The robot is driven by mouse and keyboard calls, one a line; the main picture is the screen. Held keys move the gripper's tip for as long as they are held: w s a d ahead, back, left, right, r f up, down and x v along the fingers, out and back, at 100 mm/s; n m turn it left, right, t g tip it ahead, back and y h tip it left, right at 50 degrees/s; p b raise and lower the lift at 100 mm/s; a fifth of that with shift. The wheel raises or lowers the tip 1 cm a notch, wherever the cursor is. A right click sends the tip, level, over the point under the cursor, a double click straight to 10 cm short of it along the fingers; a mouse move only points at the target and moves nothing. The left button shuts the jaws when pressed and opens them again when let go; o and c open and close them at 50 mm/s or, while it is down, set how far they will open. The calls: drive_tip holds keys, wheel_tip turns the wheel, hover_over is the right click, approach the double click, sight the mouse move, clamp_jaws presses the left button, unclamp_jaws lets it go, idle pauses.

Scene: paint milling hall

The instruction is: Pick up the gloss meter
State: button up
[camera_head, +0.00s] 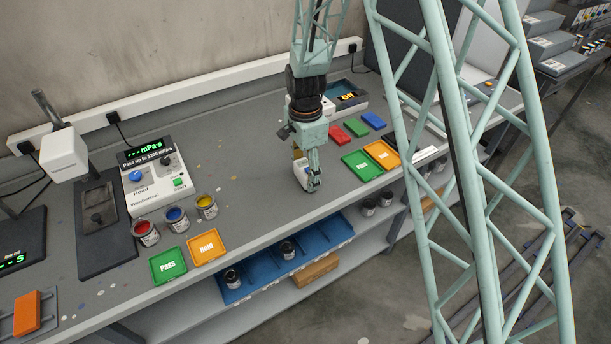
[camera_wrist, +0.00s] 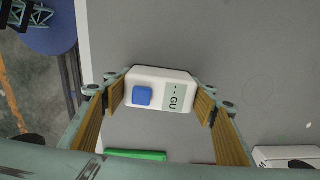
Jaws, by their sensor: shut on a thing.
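The gloss meter (camera_wrist: 158,91) is a small white box with a blue button and a pale display reading "-- GU" in the wrist view. My gripper (camera_wrist: 161,97) has its two tan-padded fingers at the meter's two ends and is shut on it. In the head view my gripper (camera_head: 308,183) points down over the grey bench near its front edge. The white meter (camera_head: 299,171) shows there partly, mostly hidden behind the fingers. I cannot tell whether it touches the bench or hangs just above.
Green Pass (camera_head: 362,165) and orange Hold (camera_head: 382,155) trays lie right of my gripper. Paint tins (camera_head: 176,219) and a viscometer (camera_head: 157,179) stand left. Bench between is clear.

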sight(305, 167)
drive_tip(key=shift+r, duration=0.1)
drive_tip(key=shift+c, duration=0.7)
drive_tip(key=shift+r, duration=1.7)
drive_tip(key=s+d+r, duration=0.1)
drive_tip(key=s+d, duration=0.9)
drive_tip(key=s, duration=0.2)
drive_tip(key=shift+r, duration=0.2)
drive_tip(key=shift+s+d, duration=0.1)
drive_tip(key=shift+d, duration=0.15)
